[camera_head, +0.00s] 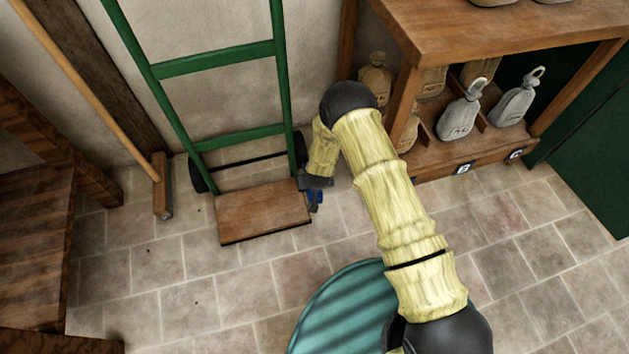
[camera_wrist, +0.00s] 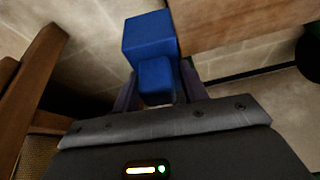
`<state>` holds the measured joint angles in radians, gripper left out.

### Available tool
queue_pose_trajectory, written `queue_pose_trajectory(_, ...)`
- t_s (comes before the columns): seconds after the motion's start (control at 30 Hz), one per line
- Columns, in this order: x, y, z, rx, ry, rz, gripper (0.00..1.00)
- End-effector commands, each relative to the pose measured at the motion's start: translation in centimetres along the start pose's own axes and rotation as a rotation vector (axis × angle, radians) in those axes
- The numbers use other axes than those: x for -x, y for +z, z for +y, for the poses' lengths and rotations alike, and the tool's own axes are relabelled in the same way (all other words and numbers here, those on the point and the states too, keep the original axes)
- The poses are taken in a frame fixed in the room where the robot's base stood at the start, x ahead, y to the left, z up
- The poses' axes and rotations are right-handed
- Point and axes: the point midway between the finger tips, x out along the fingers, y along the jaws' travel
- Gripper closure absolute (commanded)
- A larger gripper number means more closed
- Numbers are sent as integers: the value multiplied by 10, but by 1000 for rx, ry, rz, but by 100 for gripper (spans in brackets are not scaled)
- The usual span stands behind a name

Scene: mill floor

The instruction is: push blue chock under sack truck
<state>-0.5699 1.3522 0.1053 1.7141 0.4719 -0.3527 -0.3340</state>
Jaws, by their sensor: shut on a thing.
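The sack truck (camera_head: 277,90) leans at the wall with its green frame, dark wheels and wooden toe plate (camera_head: 262,212) low over the floor. My gripper (camera_head: 315,192) is low beside the plate's right edge, close to the right wheel. It is shut on the blue chock (camera_head: 316,200), mostly hidden by the gripper in the head view. In the wrist view the chock (camera_wrist: 150,38) shows as a stepped blue block between the dark fingers, its larger part ahead. The toe plate (camera_wrist: 235,22) is ahead to the right there. I cannot tell whether the chock touches truck or floor.
A wooden shelf (camera_head: 490,32) with several sacks stands at the right, close to my arm. A broom (camera_head: 162,190) leans left of the truck. Wooden steps (camera_head: 38,240) are at the far left. Tiled floor (camera_head: 245,290) in front of the plate is clear.

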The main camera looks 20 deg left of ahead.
Motion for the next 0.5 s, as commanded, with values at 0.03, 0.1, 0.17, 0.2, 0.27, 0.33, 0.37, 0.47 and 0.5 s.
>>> queue_pose_trajectory(0.03, 0, 0, 0, 0, 0, 1, 85)
queue_pose_trajectory(0.1, 0, 0, 0, 0, 0, 1, 85)
queue_pose_trajectory(0.17, -1, 0, 0, 0, 0, 1, 85)
queue_pose_trajectory(0.2, -2, 1, 0, 0, 0, 1, 85)
queue_pose_trajectory(0.27, -5, 2, 0, -1, 0, 1, 85)
queue_pose_trajectory(0.33, -9, 3, 0, -1, 0, 1, 85)
queue_pose_trajectory(0.37, -11, 4, 0, -1, 0, 1, 85)
queue_pose_trajectory(0.47, -19, 7, 0, -1, 0, 1, 85)
queue_pose_trajectory(0.5, -22, 8, 0, -1, 0, 1, 85)
